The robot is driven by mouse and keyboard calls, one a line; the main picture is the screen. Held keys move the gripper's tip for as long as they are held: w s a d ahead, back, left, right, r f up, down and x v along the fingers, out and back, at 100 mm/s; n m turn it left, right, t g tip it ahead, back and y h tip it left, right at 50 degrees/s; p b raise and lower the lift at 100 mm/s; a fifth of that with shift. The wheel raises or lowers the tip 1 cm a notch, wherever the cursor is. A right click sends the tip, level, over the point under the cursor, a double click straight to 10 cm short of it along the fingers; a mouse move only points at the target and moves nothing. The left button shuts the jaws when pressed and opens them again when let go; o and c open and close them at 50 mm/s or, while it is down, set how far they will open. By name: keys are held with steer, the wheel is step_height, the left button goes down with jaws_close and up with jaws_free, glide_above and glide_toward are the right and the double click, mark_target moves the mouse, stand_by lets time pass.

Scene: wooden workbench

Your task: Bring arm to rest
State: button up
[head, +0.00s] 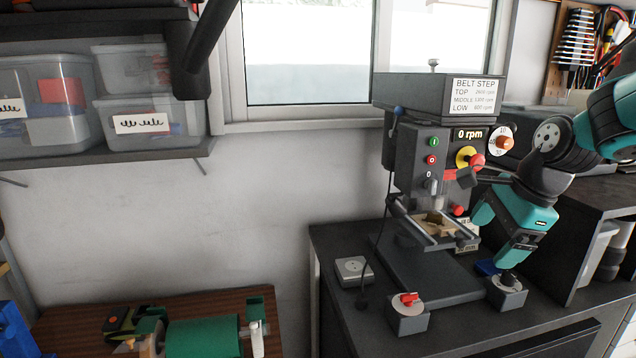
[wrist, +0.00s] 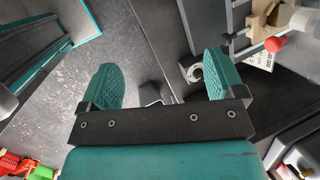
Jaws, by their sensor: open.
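My gripper (wrist: 161,84) is open in the wrist view. Its two teal ribbed fingers stand wide apart with nothing between them. In the head view, my teal and dark arm (head: 528,205) is bent down at the right side of the drill press (head: 413,165), over the dark bench. The press display reads 0 rpm. A pale wooden piece (head: 436,222) sits at the press vise; it also shows at the upper right of the wrist view (wrist: 264,20). Whether my gripper touches anything is hard to tell.
Switch boxes with a red knob (head: 408,312) and a dark knob (head: 508,291) stand at the bench front. A grey box (head: 353,270) lies left of the press. A lower wooden table with a green cylinder (head: 203,338) is at left. Shelved bins (head: 150,122) hang upper left.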

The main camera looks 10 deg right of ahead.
steer(key=s+a+f+n+g+y+b, duration=0.1)
steer(key=s+a+n+g+y, duration=0.1)
steer(key=s+a+n, duration=1.8)
steer(key=n+g, duration=0.1)
steer(key=n, duration=0.5)
steer(key=shift+s+a+f+g, duration=0.3)
steer(key=shift+f, duration=0.05)
